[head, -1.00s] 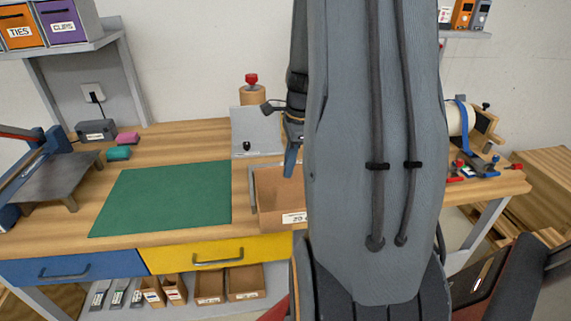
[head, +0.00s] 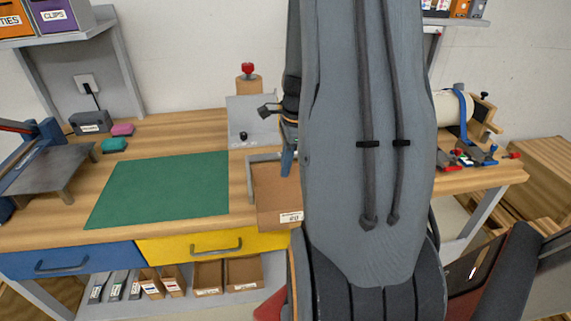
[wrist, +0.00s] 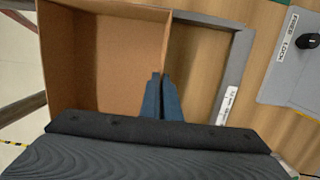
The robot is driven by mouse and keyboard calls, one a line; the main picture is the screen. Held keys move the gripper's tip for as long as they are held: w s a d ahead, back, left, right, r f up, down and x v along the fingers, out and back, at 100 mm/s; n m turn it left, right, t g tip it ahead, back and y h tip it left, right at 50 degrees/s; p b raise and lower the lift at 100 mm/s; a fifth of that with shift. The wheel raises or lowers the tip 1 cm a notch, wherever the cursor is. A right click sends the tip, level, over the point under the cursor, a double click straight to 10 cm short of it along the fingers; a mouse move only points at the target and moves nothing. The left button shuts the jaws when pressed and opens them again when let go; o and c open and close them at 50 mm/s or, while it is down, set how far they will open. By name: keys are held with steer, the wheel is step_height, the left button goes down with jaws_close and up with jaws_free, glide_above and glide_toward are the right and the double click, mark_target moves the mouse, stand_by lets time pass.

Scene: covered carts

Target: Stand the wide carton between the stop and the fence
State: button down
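The wide carton is a brown open-topped box (head: 272,190) with a white label on its front, at the bench front in the head view. The wrist view looks into the carton (wrist: 105,50). My gripper (wrist: 161,80) has its blue fingers close together on either side of a carton wall, pinching it. In the head view one finger shows at the carton (head: 287,163); my arm hides its right part. A grey angled frame (wrist: 237,60), seemingly the stop and fence, lies beside the carton, with bare wood between them. Whether the carton touches the bench is unclear.
A grey plate with a black knob (head: 243,137) stands behind the frame. A green mat (head: 160,190) lies to the left. A red-topped wooden post (head: 248,85) stands at the back. Drawers are below the bench.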

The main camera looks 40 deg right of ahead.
steer(key=shift+w+d, duration=1)
steer(key=shift+w, duration=0.65)
steer(key=shift+w+d, duration=1)
steer(key=shift+w, duration=0.6)
steer(key=shift+w+d, duration=1)
steer(key=shift+w, duration=0.65)
steer(key=shift+p, duration=0.3)
steer(key=shift+f, duration=0.4)
steer(key=c, duration=2.4)
jaws_free()
steer(key=o, duration=0.5)
steer(key=shift+s+d+r+b, duration=0.15)
steer(key=shift+r+b, duration=0.25)
steer(key=shift+r, duration=0.9)
steer(key=shift+s+d+r+b, duration=0.15)
steer(key=shift+r+b, duration=0.3)
steer(key=shift+r, duration=0.8)
steer(key=shift+d+r+b, duration=0.25)
steer(key=shift+r+b, duration=0.15)
steer(key=shift+r, duration=0.9)
